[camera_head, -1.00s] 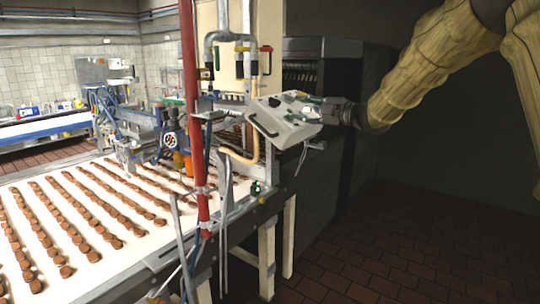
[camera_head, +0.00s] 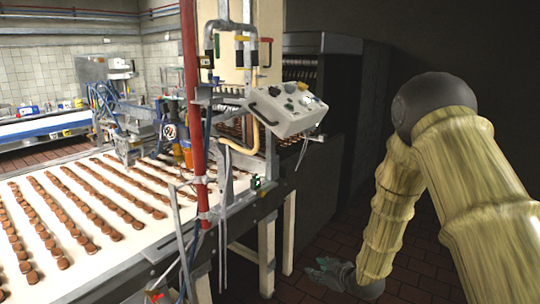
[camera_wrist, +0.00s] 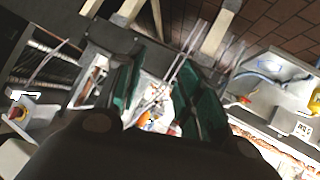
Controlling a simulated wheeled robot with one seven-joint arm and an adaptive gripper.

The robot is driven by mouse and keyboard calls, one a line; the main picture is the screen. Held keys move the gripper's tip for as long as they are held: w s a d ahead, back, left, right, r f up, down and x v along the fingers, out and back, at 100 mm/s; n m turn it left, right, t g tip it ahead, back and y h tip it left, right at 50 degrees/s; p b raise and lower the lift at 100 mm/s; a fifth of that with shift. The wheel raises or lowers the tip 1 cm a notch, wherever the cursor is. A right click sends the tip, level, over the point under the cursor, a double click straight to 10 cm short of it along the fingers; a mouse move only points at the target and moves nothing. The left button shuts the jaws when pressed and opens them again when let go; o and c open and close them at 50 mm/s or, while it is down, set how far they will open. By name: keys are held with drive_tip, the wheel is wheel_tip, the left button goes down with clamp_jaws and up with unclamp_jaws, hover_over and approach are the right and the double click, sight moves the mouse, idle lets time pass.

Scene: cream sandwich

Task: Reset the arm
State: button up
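My gripper (camera_head: 322,274) hangs low at the bottom middle-right of the head view, over the dark red tiled floor. My arm, in a yellowish sleeve, reaches down to it from the right. In the wrist view my gripper (camera_wrist: 160,85) shows two green-padded fingers spread apart. No held object shows between them; parts of the machine and belt appear in the gap behind. The grey control box (camera_head: 286,108) with knobs and buttons is up and left of my gripper, well apart from it.
A white conveyor belt (camera_head: 90,275) with rows of brown sandwich biscuits fills the left. A red post (camera_head: 193,120) and pale table legs (camera_head: 289,232) stand between it and my arm. Dark cabinets (camera_head: 350,140) stand behind. Tiled floor (camera_head: 415,265) is open around my arm.

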drive_tip(key=s+d+f+m+g+h+b, duration=0.25)
drive_tip(key=s+f+m+g, duration=0.2)
drive_tip(key=s+f, duration=1.7)
drive_tip(key=s+d+f+m+g+h+b, duration=0.1)
drive_tip(key=s+f, duration=0.3)
drive_tip(key=s, duration=1)
drive_tip(key=s+d+f+m+g+h+b, duration=0.1)
drive_tip(key=s+d+f+m+g+h, duration=0.1)
drive_tip(key=s, duration=1.2)
drive_tip(key=d+f+m+g, duration=0.1)
drive_tip(key=m+g, duration=0.1)
drive_tip(key=shift+s+f+g, duration=0.35)
drive_tip(key=shift+s, duration=0.05)
drive_tip(key=shift+w, duration=0.1)
